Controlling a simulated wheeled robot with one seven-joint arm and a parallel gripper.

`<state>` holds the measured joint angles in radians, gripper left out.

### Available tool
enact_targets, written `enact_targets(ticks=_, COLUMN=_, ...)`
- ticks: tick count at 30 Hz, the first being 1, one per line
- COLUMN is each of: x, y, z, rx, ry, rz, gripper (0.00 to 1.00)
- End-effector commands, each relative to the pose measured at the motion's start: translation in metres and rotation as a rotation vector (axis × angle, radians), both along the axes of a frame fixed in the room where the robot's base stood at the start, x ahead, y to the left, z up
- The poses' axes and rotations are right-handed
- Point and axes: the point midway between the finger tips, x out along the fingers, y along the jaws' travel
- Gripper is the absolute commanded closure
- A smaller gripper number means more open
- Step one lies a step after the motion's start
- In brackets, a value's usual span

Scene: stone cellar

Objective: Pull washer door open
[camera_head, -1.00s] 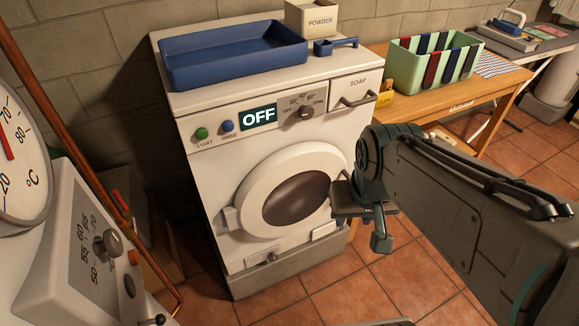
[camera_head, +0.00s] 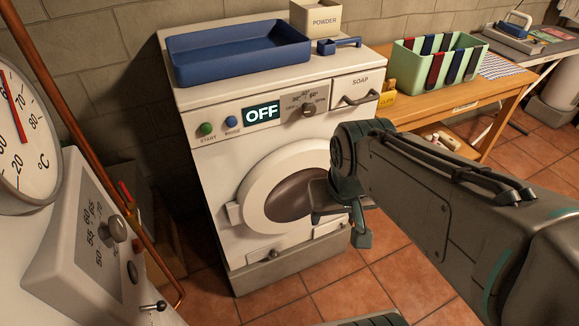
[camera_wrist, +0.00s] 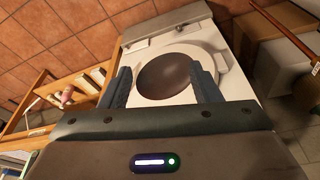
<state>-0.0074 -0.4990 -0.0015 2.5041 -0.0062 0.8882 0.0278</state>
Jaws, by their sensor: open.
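The white washer (camera_head: 215,165) stands against the wall, with its round door (camera_head: 255,190) shut. The door has a white ring around dark glass, which also shows in the wrist view (camera_wrist: 165,76). A pale block-like handle (camera_head: 233,213) sits at the ring's left edge; it shows at the right of the door in the wrist view (camera_wrist: 222,63). My gripper (camera_head: 338,212) is open and empty in front of the door's right part, hiding some of it. In the wrist view its two fingers (camera_wrist: 162,82) frame the door glass, and the handle lies outside them.
A blue tray (camera_head: 240,65), a powder box (camera_head: 317,20) and a blue scoop (camera_head: 338,45) sit on the washer. A soap drawer (camera_head: 357,90) is at its upper right. A wooden bench (camera_head: 470,105) stands right; a boiler-like unit with a dial (camera_head: 30,130) and copper pipe stand left.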

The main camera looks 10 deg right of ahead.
Motion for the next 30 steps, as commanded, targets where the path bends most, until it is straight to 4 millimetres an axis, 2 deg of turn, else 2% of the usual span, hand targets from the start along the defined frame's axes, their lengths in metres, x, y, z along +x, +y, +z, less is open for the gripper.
enact_targets(ticks=1, x=0.001, y=0.000, z=-0.001, rx=-0.001, ry=-0.001, rz=0.000, gripper=0.57)
enact_targets(ticks=2, x=0.002, y=-0.001, z=-0.003, rx=-0.003, ry=-0.004, rz=-0.003, gripper=0.64)
enact_targets(ticks=5, x=0.014, y=-0.010, z=-0.019, rx=-0.026, ry=-0.034, rz=-0.015, gripper=0.64)
enact_targets(ticks=7, x=0.031, y=-0.022, z=-0.038, rx=-0.058, ry=-0.074, rz=-0.028, gripper=0.64)
enact_targets(ticks=12, x=0.086, y=-0.065, z=-0.100, rx=-0.159, ry=-0.227, rz=-0.043, gripper=0.64)
enact_targets(ticks=18, x=0.143, y=-0.112, z=-0.167, rx=-0.233, ry=-0.419, rz=-0.008, gripper=0.64)
enact_targets(ticks=24, x=0.183, y=-0.147, z=-0.235, rx=-0.234, ry=-0.619, rz=0.047, gripper=0.64)
enact_targets(ticks=30, x=0.206, y=-0.170, z=-0.297, rx=-0.169, ry=-0.845, rz=0.090, gripper=0.64)
